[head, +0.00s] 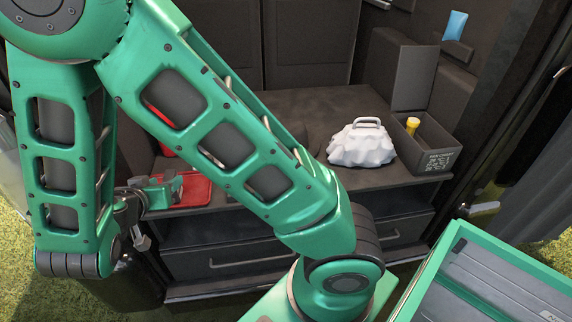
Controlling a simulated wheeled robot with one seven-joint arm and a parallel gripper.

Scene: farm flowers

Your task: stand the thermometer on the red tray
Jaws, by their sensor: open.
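The red tray (196,190) lies on the dark shelf at the left, partly hidden behind my arm. My gripper (170,190) is at the tray's left side, over or beside its near left part; its jaws are open and small in this view. I cannot make out anything between them. No thermometer can be clearly recognised. A yellow-topped thing (412,124) stands in a dark box at the right, and I cannot tell what it is. My arm hides much of the shelf's left and middle.
The dark open box (436,160) with white print stands at the shelf's right end. A white lumpy bag with a handle (361,147) sits left of it. Bare shelf (300,103) shows behind the bag. A green-edged case (520,270) is at the lower right. Drawers lie below the shelf.

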